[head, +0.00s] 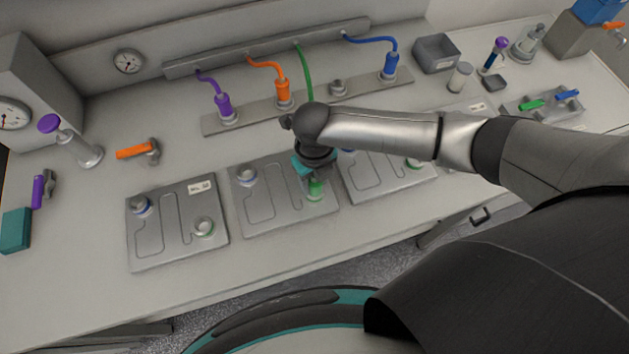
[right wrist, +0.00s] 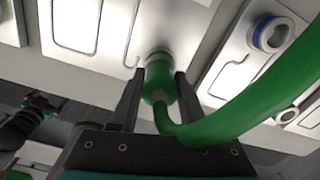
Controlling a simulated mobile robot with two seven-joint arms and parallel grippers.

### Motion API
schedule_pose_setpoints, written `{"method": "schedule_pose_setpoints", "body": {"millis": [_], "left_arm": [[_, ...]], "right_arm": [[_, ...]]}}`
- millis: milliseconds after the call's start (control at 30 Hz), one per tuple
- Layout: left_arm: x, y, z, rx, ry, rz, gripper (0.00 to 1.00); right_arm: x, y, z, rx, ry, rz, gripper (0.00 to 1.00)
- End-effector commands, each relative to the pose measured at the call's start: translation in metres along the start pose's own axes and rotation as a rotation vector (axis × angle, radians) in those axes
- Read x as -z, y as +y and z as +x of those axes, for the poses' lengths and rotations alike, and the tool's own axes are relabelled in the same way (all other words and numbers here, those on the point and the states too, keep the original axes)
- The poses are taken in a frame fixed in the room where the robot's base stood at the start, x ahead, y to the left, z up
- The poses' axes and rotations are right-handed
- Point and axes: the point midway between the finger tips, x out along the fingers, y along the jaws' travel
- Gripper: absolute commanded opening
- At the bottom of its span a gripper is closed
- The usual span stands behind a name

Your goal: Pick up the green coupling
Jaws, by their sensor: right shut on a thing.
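The green coupling (head: 315,189) is at the front right port of the middle grey plate (head: 262,213). It also shows in the right wrist view (right wrist: 158,78), upright against a round metal fitting, with its green hose curving off to the right. My right gripper (right wrist: 157,88) is shut on it, one dark finger on each side. In the head view my right gripper (head: 309,174) reaches down from above and partly hides the coupling. A dark and teal part (right wrist: 35,105) at the left of the right wrist view looks like my left gripper; its fingers are unclear.
Two similar plates stand left (head: 176,235) and right (head: 385,178). A back rail (head: 250,118) holds the purple (head: 223,104), orange (head: 283,92) and blue (head: 389,65) couplings and a bare metal fitting (head: 338,88). An orange-handled tool (head: 135,151) lies at left. The front bench strip is clear.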

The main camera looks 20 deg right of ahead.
Motion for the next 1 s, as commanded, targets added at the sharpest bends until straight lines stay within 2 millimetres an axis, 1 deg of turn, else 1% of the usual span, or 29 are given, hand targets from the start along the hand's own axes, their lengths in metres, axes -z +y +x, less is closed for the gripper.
{"method": "schedule_pose_setpoints", "body": {"millis": [33,100,500,667,767,867,967,1000], "left_arm": [[0.000,0.000,0.000,0.000,-0.001,0.000,1.00],[0.000,0.000,0.000,0.000,-0.001,0.000,1.00],[0.000,0.000,0.000,0.000,0.000,-0.001,1.00],[0.000,0.000,-0.001,0.000,0.000,-0.001,1.00],[0.000,0.000,-0.002,0.000,0.000,-0.001,1.00],[0.000,0.000,-0.003,0.000,0.000,-0.001,1.00],[0.000,0.000,-0.005,0.000,0.000,-0.001,1.00],[0.001,0.000,-0.005,0.000,0.000,-0.001,1.00]], "right_arm": [[0.000,0.000,0.000,0.000,-0.001,0.000,0.07],[0.000,0.000,0.000,0.000,-0.001,0.000,0.00],[-0.001,0.000,-0.001,0.000,-0.002,0.000,0.00],[-0.001,0.000,-0.006,-0.001,-0.003,0.001,0.00],[-0.002,0.000,-0.015,-0.002,-0.004,0.001,0.00],[-0.002,0.000,-0.028,-0.001,-0.006,-0.001,0.00],[-0.002,0.000,-0.048,-0.001,-0.006,0.000,0.00],[-0.002,0.000,-0.057,-0.001,-0.008,-0.002,0.00]]}}
